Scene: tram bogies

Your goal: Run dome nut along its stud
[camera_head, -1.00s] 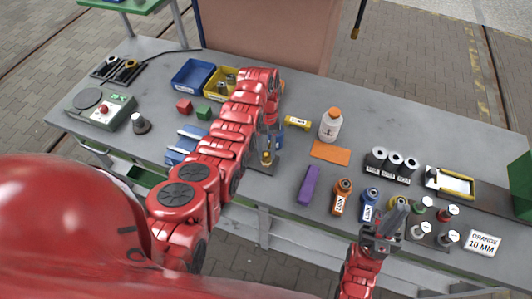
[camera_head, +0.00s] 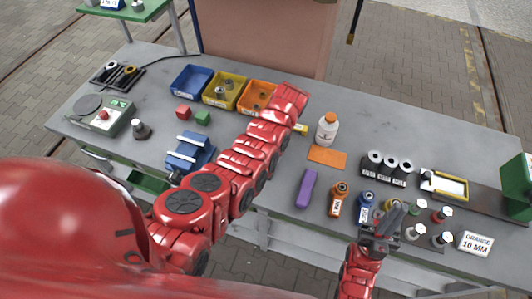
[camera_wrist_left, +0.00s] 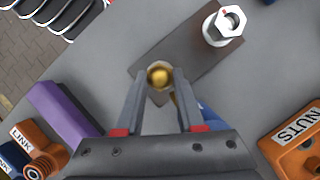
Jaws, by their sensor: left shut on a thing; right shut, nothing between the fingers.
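In the left wrist view, the gold dome nut (camera_wrist_left: 160,73) stands at the near end of a dark plate (camera_wrist_left: 186,52). Its stud is hidden under it. My left gripper (camera_wrist_left: 161,82) comes from below in that view, its two fingers shut on the dome nut from both sides. At the plate's other end stands a large silver hex nut (camera_wrist_left: 222,24) with a red mark on top. In the head view, my left arm hides the dome nut, the plate and my left gripper. My right gripper (camera_head: 384,224) is shut and empty over the bench's front edge, near the bottles.
Blue (camera_head: 190,78), yellow (camera_head: 224,89) and orange (camera_head: 256,97) bins stand at the back.

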